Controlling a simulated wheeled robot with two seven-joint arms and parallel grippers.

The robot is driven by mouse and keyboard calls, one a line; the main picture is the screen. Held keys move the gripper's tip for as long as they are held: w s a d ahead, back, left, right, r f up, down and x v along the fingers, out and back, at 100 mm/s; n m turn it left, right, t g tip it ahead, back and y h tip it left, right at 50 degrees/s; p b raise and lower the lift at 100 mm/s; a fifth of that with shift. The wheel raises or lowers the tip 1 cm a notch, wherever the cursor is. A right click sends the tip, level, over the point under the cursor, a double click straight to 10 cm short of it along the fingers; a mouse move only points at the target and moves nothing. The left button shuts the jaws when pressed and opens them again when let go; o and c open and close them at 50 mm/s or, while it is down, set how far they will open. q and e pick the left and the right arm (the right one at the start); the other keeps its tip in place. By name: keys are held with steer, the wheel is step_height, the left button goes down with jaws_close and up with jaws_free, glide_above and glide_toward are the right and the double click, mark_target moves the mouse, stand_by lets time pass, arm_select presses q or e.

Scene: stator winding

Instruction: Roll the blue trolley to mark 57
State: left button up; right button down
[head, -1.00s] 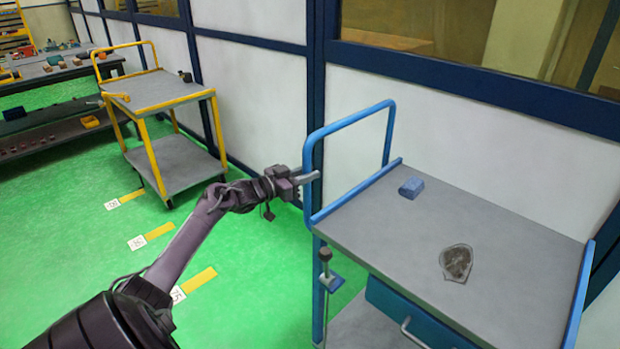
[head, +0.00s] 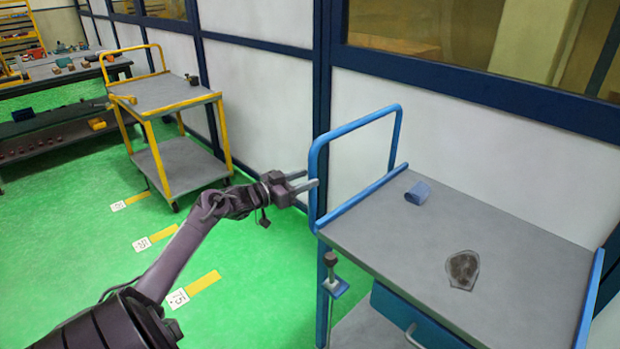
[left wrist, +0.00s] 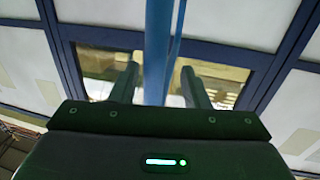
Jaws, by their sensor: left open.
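The blue trolley (head: 355,128) stands at the right, with a blue tube handle at its left end and a grey top. My left gripper (head: 311,179) is at the handle's near upright post, fingers open. In the left wrist view the blue post (left wrist: 158,60) runs between the two spread fingers (left wrist: 160,74), with a gap on each side. Yellow floor strips with number plates lie to the left. The nearest plate (head: 178,298) seems to read 75; the middle plate (head: 142,244) and far plate (head: 118,206) are too small to read surely. My right gripper is not in view.
A blue block (head: 418,193) and a dark flat piece (head: 463,268) lie on the blue trolley's top. A yellow trolley (head: 172,92) stands by the wall at the back left. A dark workbench (head: 60,128) is farther left. Green floor between is clear.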

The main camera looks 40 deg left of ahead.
arm_select(q)
steer(key=shift+v, duration=2.7)
steer(key=s+d+f+n+g+y, duration=0.1)
steer(key=s+f+n+g+y, duration=0.15)
steer(key=f, duration=1.05)
steer(key=s+d+f+n+g+y, duration=0.1)
steer(key=s+d+f+g, duration=0.15)
steer(key=f, duration=1.05)
steer(key=s+d+f+g, duration=0.1)
steer(key=s+d+f, duration=0.25)
steer(key=f, duration=0.45)
steer(key=s+d+f+g, duration=0.2)
steer(key=s+d+f, duration=0.1)
steer(key=s+f, duration=0.3)
steer(key=s+d+f+m+g, duration=0.1)
steer(key=s+d+f+g, duration=0.2)
steer(key=s+d+f, duration=0.3)
steer(key=s+d+f+m+g, duration=0.1)
steer(key=s+d+f+g, duration=0.1)
steer(key=s+d+f, duration=0.5)
steer(key=s+d+f+m+g, duration=0.1)
steer(key=s+d+f+g, duration=0.2)
steer(key=s+d+f, duration=0.4)
steer(key=s+d, duration=0.3)
steer(key=s, duration=0.5)
steer(key=shift+s+f+g, duration=0.25)
steer(key=shift+s+g, duration=0.05)
steer(key=shift+s, duration=0.1)
steer(key=shift+y, duration=0.25)
